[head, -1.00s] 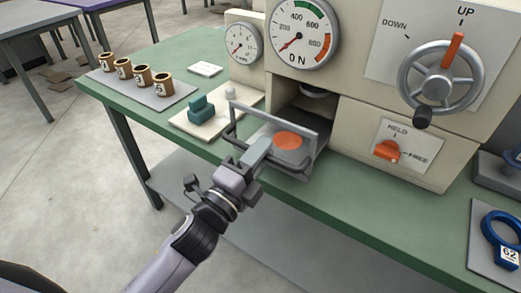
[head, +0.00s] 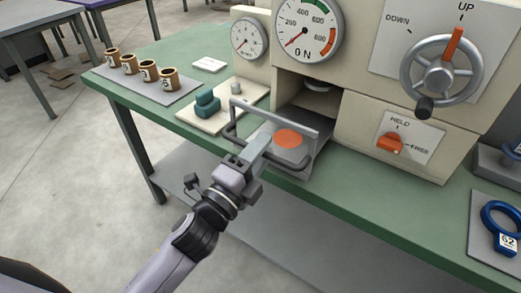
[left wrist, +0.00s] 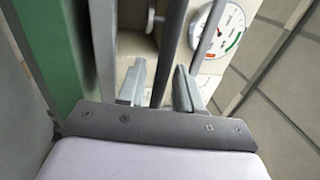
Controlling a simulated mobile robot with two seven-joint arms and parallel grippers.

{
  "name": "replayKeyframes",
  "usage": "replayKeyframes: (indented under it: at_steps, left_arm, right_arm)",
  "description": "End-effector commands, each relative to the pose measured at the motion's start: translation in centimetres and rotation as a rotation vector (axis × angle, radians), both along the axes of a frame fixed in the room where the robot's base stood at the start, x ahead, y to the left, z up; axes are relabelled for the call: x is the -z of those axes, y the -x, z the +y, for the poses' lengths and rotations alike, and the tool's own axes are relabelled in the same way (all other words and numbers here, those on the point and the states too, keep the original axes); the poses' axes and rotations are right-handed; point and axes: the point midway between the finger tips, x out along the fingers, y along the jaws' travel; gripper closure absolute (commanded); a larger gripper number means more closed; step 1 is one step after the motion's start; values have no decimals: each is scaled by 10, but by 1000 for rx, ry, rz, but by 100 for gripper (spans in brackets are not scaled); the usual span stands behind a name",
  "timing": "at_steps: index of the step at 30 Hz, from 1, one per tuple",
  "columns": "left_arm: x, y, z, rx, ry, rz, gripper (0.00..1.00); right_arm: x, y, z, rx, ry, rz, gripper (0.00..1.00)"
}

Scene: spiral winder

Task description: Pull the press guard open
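The press guard (head: 300,123) is a grey frame with a dark bar handle across its front, at the mouth of the press opening. An orange disc (head: 288,138) shows behind its frame. My left gripper (head: 258,150) is at the handle, reaching over it from the front. In the left wrist view the two fingers (left wrist: 160,85) stand apart with a grey bar (left wrist: 171,40) running between them; some gap shows beside the bar. Whether the fingers touch the handle is hidden. My right gripper is not in view.
The press carries a handwheel (head: 440,72) and an orange HELD/FREE knob (head: 390,143). A teal block (head: 207,103) on a pale plate stands left of the guard. Several brown cups (head: 148,73) sit on a grey mat. The floor in front of the green bench is clear.

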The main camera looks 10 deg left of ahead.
Motion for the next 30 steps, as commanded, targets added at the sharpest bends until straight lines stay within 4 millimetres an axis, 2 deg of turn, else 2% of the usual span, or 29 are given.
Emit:
replayKeyframes:
  at_steps: [5,19,30]
  left_arm:
    - [3,5,2,0,-1,2,65]
    - [14,56,23,-1,-1,2,65]
    - [13,65,27,0,-1,-1,65]
  right_arm:
    - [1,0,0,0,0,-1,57]
    - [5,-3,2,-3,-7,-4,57]
    - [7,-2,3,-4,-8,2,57]
